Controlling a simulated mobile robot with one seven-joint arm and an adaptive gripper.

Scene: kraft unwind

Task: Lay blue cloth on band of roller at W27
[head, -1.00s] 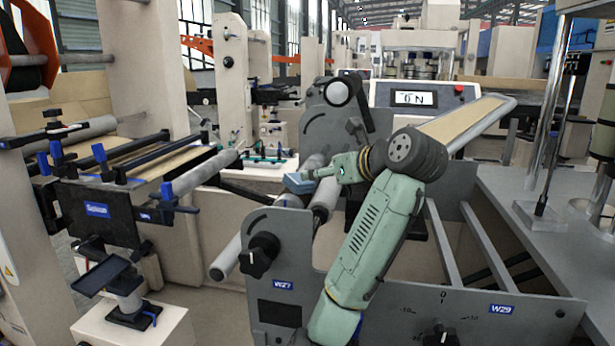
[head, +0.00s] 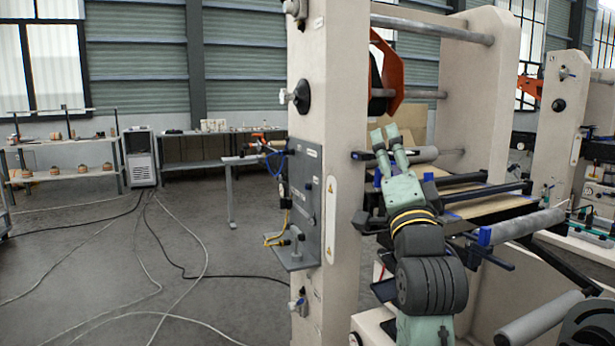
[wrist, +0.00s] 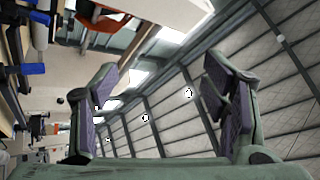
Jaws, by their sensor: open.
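My gripper (head: 385,134) points upward in the head view, in front of the machine's pale frame. Its two fingers are apart. In the wrist view my gripper (wrist: 160,88) is open and empty, with only the roof and windows between the fingers. The blue cloth is not in view in either current frame. The W27 label is not visible. A grey roller (head: 540,318) at the lower right of the head view, beside a dark grey plate (head: 588,325), may be the one at W27, but I cannot tell.
A tall cream machine column (head: 335,100) with a grey side panel (head: 305,200) stands beside my arm. Rollers with blue clamps (head: 484,236) lie to the right. Cables (head: 150,250) cross the open floor at left, before shelves (head: 65,170) and a cabinet (head: 140,157).

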